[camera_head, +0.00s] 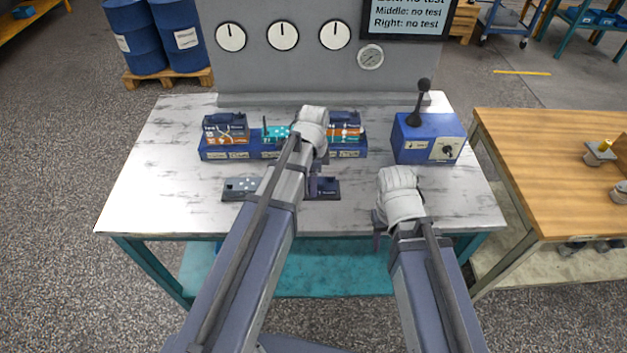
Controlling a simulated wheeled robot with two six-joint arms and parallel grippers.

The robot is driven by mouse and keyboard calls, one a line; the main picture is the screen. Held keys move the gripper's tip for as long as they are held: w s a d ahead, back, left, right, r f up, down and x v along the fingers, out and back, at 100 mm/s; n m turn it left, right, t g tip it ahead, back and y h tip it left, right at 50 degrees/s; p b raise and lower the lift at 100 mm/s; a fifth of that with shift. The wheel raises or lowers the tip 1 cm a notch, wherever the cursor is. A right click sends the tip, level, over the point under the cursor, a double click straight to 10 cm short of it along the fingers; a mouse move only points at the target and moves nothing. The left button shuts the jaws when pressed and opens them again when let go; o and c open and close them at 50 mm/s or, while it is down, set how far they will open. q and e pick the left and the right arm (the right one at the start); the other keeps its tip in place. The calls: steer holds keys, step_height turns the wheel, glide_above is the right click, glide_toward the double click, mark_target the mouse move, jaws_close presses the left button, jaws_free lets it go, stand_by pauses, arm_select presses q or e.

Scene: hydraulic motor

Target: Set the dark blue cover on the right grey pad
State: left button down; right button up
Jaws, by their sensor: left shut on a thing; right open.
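Two grey pads lie on the worktable: the left pad (230,197) bears a flat grey part, and the right pad (333,194) is partly hidden by my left arm. A dark blue piece, which looks like the cover (325,184), is at the right pad. My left gripper (318,168) is above it and shut on it; the fingertips are mostly hidden by my wrist, and I cannot tell whether the cover touches the pad. My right gripper (379,222) is open and empty over the front right of the table.
A blue rack (215,153) with several labelled parts stands behind the pads. A blue control box (415,145) with a black lever is at the back right. A gauge panel (260,75) rises behind. The table's left side is clear. A wooden table (530,150) stands to the right.

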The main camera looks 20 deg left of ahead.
arm_select(q)
steer(key=shift+f, duration=0.1)
steer(key=shift+c, duration=0.2)
jaws_free()
step_height(320, 180, up, 8)
steer(key=p, duration=0.7)
steer(key=shift+p, duration=0.4)
